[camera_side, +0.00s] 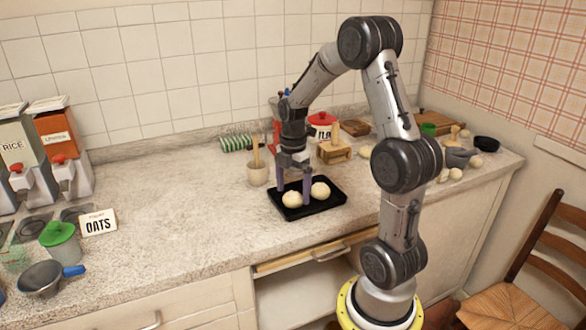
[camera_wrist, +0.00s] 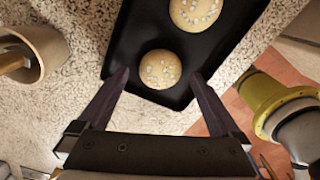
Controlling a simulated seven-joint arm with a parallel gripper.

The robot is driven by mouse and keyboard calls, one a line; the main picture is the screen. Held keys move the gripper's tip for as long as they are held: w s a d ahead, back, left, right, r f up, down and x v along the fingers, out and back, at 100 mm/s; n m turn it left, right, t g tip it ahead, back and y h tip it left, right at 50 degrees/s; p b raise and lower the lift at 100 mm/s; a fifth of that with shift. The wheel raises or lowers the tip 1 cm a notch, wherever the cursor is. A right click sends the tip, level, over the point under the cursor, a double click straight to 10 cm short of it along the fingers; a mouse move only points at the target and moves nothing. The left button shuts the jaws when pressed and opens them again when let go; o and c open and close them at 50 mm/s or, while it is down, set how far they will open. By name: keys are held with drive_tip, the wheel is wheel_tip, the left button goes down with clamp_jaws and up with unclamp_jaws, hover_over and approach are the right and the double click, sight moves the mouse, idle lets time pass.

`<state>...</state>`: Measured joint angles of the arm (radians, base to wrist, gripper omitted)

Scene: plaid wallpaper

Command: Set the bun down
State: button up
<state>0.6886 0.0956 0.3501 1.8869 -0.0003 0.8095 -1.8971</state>
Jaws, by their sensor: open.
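Two round pale buns lie on a black tray on the counter. In the side view the left bun (camera_side: 292,199) is at the tray's left part and the right bun (camera_side: 320,190) is to its right. The tray (camera_side: 330,204) has a low rim. My gripper (camera_side: 293,194) points down over the tray, its purple-grey fingers open and low around the left bun. In the wrist view one bun (camera_wrist: 160,69) lies between and just beyond the open fingertips (camera_wrist: 160,78), with gaps on both sides. The other bun (camera_wrist: 195,13) is farther off, cut by the top edge.
A beige pot with a wooden tool (camera_side: 257,172) stands just left of the tray. An open drawer (camera_side: 300,262) is below the counter edge.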

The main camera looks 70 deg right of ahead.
sight(293, 193)
wheel_tip(293, 193, up, 10)
drive_tip(key=s+a+r+m+t+h, duration=0.1)
drive_tip(key=s+a+r+m, duration=0.15)
drive_tip(key=a, duration=0.45)
drive_tip(key=s+a+r+m+t, duration=0.1)
drive_tip(key=a+r+m+t, duration=0.1)
drive_tip(key=a+m, duration=0.35)
drive_tip(key=s+a+f+m+t+y, duration=0.1)
drive_tip(key=s+a+m, duration=0.4)
drive_tip(key=a, duration=0.5)
drive_tip(key=shift+s+m+t, duration=0.4)
drive_tip(key=shift+s+t, duration=0.4)
drive_tip(key=shift+s, duration=0.4)
